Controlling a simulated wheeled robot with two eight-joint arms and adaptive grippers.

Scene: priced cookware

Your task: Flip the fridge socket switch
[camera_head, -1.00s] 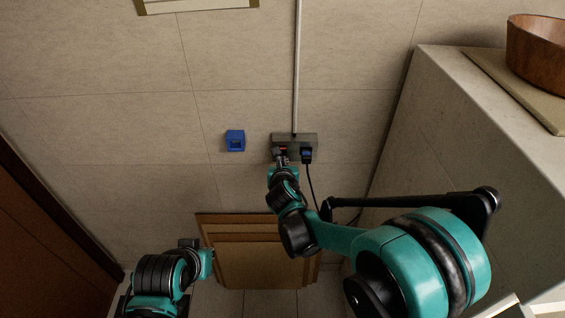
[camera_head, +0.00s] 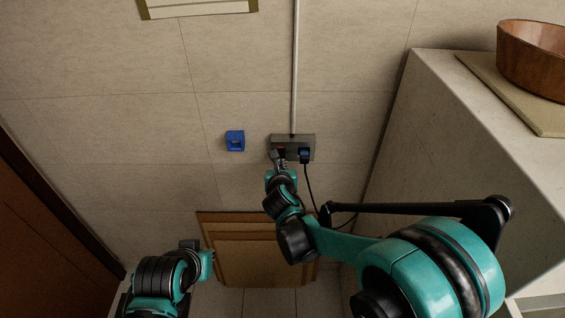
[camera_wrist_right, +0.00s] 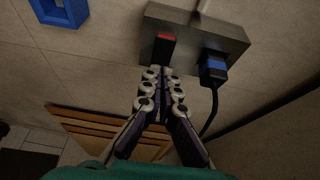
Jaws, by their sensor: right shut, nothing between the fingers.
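A grey socket box (camera_head: 306,139) is fixed to the tiled wall; it also shows in the right wrist view (camera_wrist_right: 226,40). Its switch, a dark rocker with a red upper end (camera_wrist_right: 166,37), is on the left part of the box. A black and blue plug (camera_wrist_right: 213,67) sits in the right part, its black cable hanging down. My right gripper (camera_head: 275,154) is shut and empty, just below the switch. In the wrist view its closed fingertips (camera_wrist_right: 160,70) are close to the switch's lower end; contact cannot be told. My left gripper (camera_head: 189,244) is low at left, its jaws unclear.
A blue square fitting (camera_head: 235,140) is on the wall left of the box. A pale conduit (camera_head: 295,70) rises above it. A wooden panel (camera_head: 248,265) is below. At right stands a counter (camera_head: 430,120) with a board and wooden bowl (camera_head: 545,60).

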